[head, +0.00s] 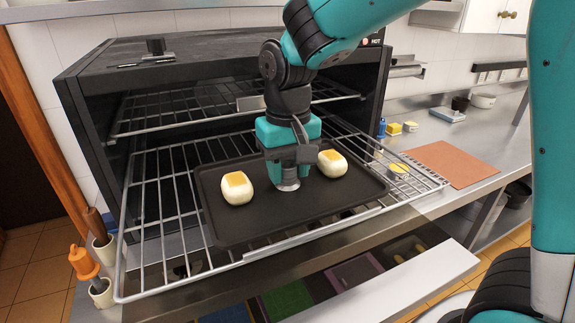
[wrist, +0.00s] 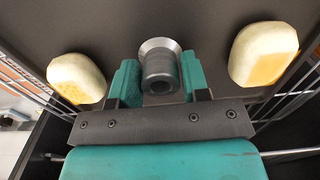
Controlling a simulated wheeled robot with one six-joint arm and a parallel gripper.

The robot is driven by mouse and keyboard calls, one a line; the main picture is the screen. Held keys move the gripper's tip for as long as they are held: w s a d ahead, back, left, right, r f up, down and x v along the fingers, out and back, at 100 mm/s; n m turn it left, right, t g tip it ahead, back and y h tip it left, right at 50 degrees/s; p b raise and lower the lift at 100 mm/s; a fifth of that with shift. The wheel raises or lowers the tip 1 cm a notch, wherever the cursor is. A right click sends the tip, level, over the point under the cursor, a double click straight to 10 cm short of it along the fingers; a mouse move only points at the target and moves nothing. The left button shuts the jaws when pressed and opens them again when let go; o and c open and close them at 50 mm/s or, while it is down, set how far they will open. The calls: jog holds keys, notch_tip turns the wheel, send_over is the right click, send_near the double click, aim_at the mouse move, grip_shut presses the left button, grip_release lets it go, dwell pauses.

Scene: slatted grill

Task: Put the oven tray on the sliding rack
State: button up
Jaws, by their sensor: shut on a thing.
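The dark oven tray (head: 270,222) lies level over the pulled-out lower sliding rack (head: 155,240) of the black oven, in the head view. I cannot tell whether it touches the bars or hovers just above. Two pale rolls with yellow tops sit on it, the left roll (head: 238,188) and the right roll (head: 332,163). My gripper (head: 289,178) points down at the tray's middle. In the wrist view, its teal fingers (wrist: 158,80) are shut on the tray's round metal knob (wrist: 159,52), with a roll on each side. The tray's far edge is partly hidden behind my arm.
The black oven (head: 85,90) has an upper rack (head: 190,108) inside, above the tray. A steel counter (head: 480,185) with an orange mat (head: 452,164) is at right. Utensil holders (head: 101,292) stand at the lower left. An open drawer (head: 390,290) lies below the rack.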

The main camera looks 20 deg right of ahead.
jog(key=shift+f+b, duration=0.4)
jog(key=shift+f, duration=0.25)
jog(key=o, duration=1.2)
notch_tip(320, 180, up, 9)
jog(key=p, duration=0.8)
jog(key=shift+r, duration=0.1)
